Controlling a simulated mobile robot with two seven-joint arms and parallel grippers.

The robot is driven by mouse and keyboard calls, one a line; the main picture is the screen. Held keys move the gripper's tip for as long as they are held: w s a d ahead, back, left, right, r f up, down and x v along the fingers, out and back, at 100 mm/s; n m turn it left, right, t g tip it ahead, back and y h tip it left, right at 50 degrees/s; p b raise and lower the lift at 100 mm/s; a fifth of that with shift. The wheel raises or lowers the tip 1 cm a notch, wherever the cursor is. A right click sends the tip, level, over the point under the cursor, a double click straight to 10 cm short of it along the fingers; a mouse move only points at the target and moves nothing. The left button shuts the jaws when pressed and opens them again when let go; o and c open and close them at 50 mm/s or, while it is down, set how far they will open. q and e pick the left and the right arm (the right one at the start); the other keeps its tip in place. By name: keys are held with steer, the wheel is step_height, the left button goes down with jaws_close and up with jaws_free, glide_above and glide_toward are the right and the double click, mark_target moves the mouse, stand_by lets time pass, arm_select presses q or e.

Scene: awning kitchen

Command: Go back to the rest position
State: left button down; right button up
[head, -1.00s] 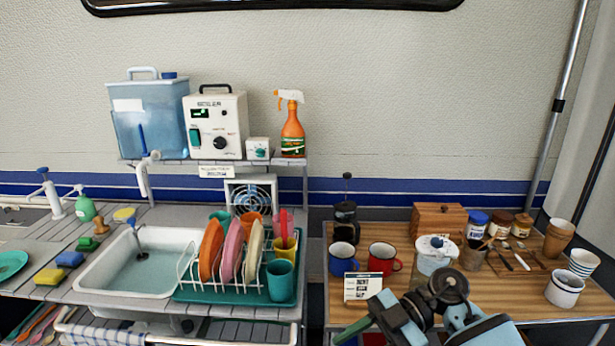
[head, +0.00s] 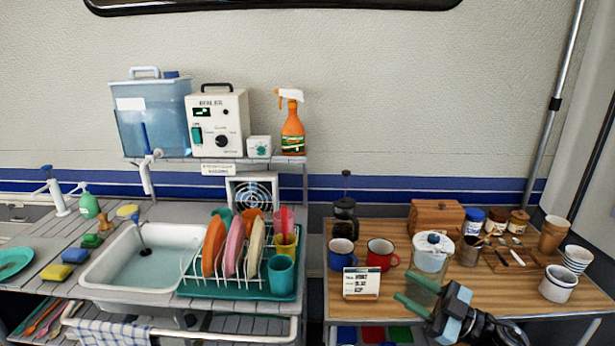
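My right gripper (head: 402,286) is at the lower right, in front of the wooden counter (head: 400,306). Its two green fingers point to the left and stand apart, with nothing seen between them. The upper finger overlaps the lower part of a white lidded jar (head: 434,252) in the picture; I cannot tell whether they touch. My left gripper is not in view.
The counter holds a blue mug (head: 342,257), a red mug (head: 380,255), a small sign (head: 361,283), a French press (head: 345,222) and white cups (head: 558,285). On the left are a sink (head: 140,262) and a dish rack (head: 238,285) with plates.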

steer(key=w+d+m+t+h, duration=0.95)
steer(key=d+m+h, duration=0.2)
steer(key=h, duration=0.35)
steer(key=s+d+f+m+g+h, duration=0.15)
steer(key=d+f+g+h, duration=0.4)
steer(key=f, duration=0.55)
steer(key=s+a+f+g+y, duration=0.1)
steer(key=s+a+f+g, duration=0.1)
steer(key=s+a+f, duration=0.5)
steer(key=s+a+f+g+y, duration=0.1)
steer(key=s+a+f+y, duration=0.15)
steer(key=s+f, duration=0.85)
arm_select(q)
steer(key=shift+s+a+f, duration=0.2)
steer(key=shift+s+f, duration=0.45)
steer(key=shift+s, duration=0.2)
arm_select(e)
steer(key=s+a+g, duration=0.1)
steer(key=s+a, duration=0.1)
steer(key=s, duration=0.7)
steer(key=s+a+f+m+g, duration=0.1)
steer(key=s+a, duration=0.2)
steer(key=s, duration=0.5)
steer(key=s+a+g, duration=0.1)
steer(key=s+a, duration=0.2)
steer(key=s, duration=0.6)
steer(key=shift+s+a+f+m+y, duration=0.2)
steer(key=shift+s+a+m+y, duration=0.1)
steer(key=shift+y, duration=0.1)
